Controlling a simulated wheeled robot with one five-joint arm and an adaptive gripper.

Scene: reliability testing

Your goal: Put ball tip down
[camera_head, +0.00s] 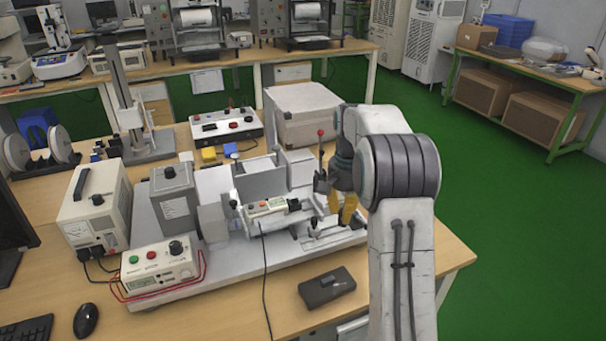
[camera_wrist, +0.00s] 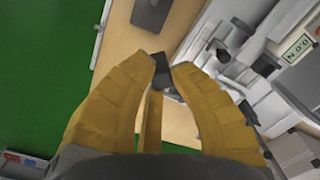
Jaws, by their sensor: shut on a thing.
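My gripper (camera_head: 341,210) has yellow fingers and hangs over the right end of the grey test rig (camera_head: 222,277). In the wrist view my gripper (camera_wrist: 161,68) has its fingertips closed on a small dark piece (camera_wrist: 161,77). In the head view the held piece cannot be told apart from the fingers. A lever with a red ball knob (camera_head: 320,133) stands just left of my arm.
A handheld meter (camera_head: 265,208) with a cable lies on the rig, left of my gripper. A dark case (camera_head: 326,288) lies on the wooden table (camera_head: 400,290) in front of the rig. Bare table lies around the case. A grey box (camera_head: 303,115) stands behind the rig.

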